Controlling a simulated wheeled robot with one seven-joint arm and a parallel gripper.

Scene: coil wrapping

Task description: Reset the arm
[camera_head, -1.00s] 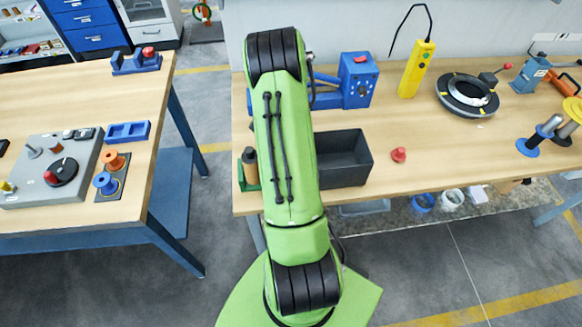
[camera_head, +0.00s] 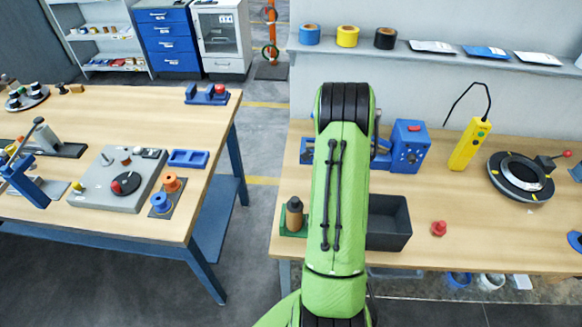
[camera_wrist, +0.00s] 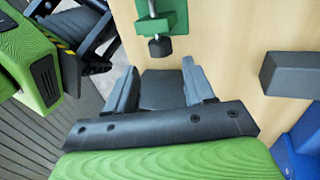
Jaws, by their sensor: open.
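My green arm stands upright in the middle of the head view, folded in front of the right workbench (camera_head: 470,240); it hides part of the bench and of the blue machine (camera_head: 408,148). My gripper (camera_wrist: 160,85) shows in the wrist view, its two grey fingers apart. A dark block-like shape lies between or beyond the fingers; I cannot tell whether it is part of my gripper. The wrist view also shows a green fixture (camera_wrist: 165,15) with a dark knob on the wooden top. The gripper is hidden in the head view.
A black bin (camera_head: 390,238), a red knob (camera_head: 438,228), a yellow handheld device (camera_head: 470,145) and a black ring (camera_head: 520,177) sit on the right bench. A shelf (camera_head: 450,55) with tape rolls hangs above. The left bench (camera_head: 90,215) holds spools and tools. A floor gap separates the benches.

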